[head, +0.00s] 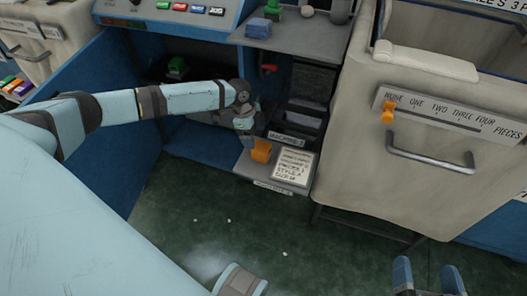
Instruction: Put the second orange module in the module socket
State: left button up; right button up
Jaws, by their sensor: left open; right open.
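An orange module (261,151) sits on a small grey shelf (290,182) below the machine 3 label, beside a printed note. My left gripper (247,138) points down just left of and above the orange module. It is open, and its fingertips are small and hard to make out, so I cannot tell whether they touch the module. My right gripper (428,280) is open and empty at the bottom right edge, over the floor. I cannot clearly make out the module socket or another loose orange module.
A cream bin (430,75) with a handle and an orange slider (388,112) on its counting label stands at the right. A blue cabinet (90,145) with a dark bay holding a green piece (176,66) is at the left. A red lever (268,68) is behind my gripper.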

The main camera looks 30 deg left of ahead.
aim_at(261, 146)
pick_arm(q)
jog(key=b+x, duration=0.1)
jog(key=x, duration=0.2)
jog(key=shift+d+f, duration=0.15)
jog(key=shift+f, duration=0.15)
jog(key=x, duration=0.1)
jog(key=b+x, duration=0.1)
jog(key=x, duration=0.1)
jog(key=b+x, duration=0.1)
jog(key=shift+w+d+f, duration=0.1)
jog(key=shift+w+d, duration=0.1)
jog(key=shift+w, duration=0.1)
jog(key=c, duration=1.1)
pick_arm(e)
jog(key=r+t, duration=0.1)
jog(key=a+r+y, duration=0.1)
jog(key=r, duration=0.1)
jog(key=r+t+y, duration=0.1)
jog(key=r, duration=0.1)
jog(key=shift+s+a+r+t, duration=0.15)
jog(key=shift+a+r+t, duration=0.15)
jog(key=shift+a, duration=0.1)
